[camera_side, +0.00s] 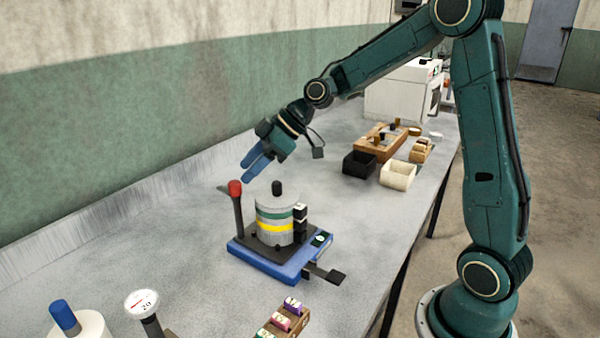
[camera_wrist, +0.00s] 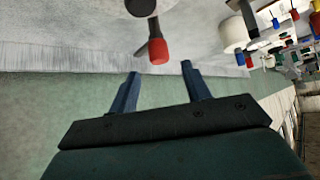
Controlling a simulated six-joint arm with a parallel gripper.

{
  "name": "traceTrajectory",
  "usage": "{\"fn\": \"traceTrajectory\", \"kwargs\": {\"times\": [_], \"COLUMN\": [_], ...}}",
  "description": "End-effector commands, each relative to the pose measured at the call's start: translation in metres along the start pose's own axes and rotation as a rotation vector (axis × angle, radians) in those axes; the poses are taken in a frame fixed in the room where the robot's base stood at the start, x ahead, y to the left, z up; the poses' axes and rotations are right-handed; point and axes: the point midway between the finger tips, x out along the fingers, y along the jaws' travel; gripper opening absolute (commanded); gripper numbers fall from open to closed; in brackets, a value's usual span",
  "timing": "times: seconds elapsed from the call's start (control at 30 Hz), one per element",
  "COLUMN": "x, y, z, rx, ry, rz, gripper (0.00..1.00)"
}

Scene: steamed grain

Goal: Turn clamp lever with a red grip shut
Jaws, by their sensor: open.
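The clamp lever (camera_side: 238,211) stands nearly upright at the left rear of a blue-based device (camera_side: 271,262), with a red grip (camera_side: 235,188) on top. Beside it on the device is a grey cylinder (camera_side: 274,233) with green and yellow bands and a black knob. My gripper (camera_side: 250,162) is above and behind the lever, its blue fingers apart and empty. In the wrist view, the red grip (camera_wrist: 158,51) appears just beyond the gap between my fingertips (camera_wrist: 160,69), not touching them. The lever's foot is hidden in the wrist view.
A black bin (camera_side: 359,165), a cream bin (camera_side: 398,176) and a wooden rack (camera_side: 381,145) stand farther back on the bench. A round gauge (camera_side: 141,303), a white cylinder with a blue top (camera_side: 84,327) and a small block tray (camera_side: 284,322) are in front. Bench left of the device is clear.

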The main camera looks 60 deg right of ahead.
Motion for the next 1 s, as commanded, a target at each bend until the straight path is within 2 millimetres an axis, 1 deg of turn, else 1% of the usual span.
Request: {"fn": "traceTrajectory", "kwargs": {"times": [0.03, 0.2, 0.4, 0.6, 0.83, 0.97, 1.0], "x": [0.009, 0.033, 0.051, 0.057, 0.057, 0.057, 0.057], "y": [-0.001, -0.001, 0.000, 0.000, 0.000, 0.000, 0.000], "z": [0.000, 0.000, 0.000, 0.000, 0.000, 0.000, 0.000], "rx": [0.000, 0.000, 0.000, 0.000, 0.000, 0.000, 0.000], "ry": [-0.001, -0.001, 0.000, 0.000, 0.000, 0.000, 0.000], "rz": [-0.005, -0.003, -0.001, -0.001, 0.000, 0.000, 0.000], "gripper": [0.48, 0.48, 0.48, 0.48, 0.48, 0.23, 0.15]}}
